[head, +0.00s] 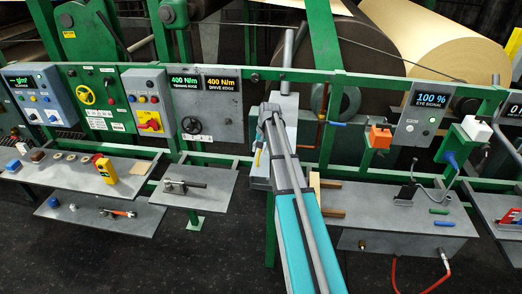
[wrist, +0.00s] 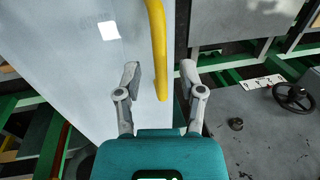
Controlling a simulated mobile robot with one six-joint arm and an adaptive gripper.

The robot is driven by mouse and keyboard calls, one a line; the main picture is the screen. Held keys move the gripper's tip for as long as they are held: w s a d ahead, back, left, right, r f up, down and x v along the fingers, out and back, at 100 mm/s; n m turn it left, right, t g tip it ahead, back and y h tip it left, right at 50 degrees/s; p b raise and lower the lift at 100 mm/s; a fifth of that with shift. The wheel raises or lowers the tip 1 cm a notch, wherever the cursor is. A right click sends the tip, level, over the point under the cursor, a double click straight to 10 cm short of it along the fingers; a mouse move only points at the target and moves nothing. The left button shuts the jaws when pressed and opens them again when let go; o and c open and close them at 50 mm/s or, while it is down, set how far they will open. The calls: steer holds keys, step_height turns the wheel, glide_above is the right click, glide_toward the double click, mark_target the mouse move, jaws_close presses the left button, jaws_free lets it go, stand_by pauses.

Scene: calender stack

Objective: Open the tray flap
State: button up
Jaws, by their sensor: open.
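A pale grey panel (wrist: 75,60) with a small white label fills the left of the wrist view; I take it to be the tray flap, but cannot be sure. A yellow bar handle (wrist: 157,45) runs down beside its right edge. My gripper (wrist: 160,72) is open, with the bar's lower end between its two fingers. Neither finger clearly touches it. In the head view, a grey box (head: 284,108) stands behind my arm, with a bit of yellow (head: 257,157) at its left side. My arm hides much of the box, and my fingers are not clear there.
Left of the box stands a control panel (head: 205,105) with two 400 N/m displays and a black handwheel (wrist: 292,95). A shelf (head: 207,183) with a small metal part lies below it. Green rails (head: 215,158) cross nearby. A grey bench (head: 345,205) stands to the right.

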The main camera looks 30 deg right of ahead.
jaws_close()
steer(key=shift+d, duration=0.25)
steer(key=shift+a, duration=0.2)
steer(key=shift+a+r, duration=0.1)
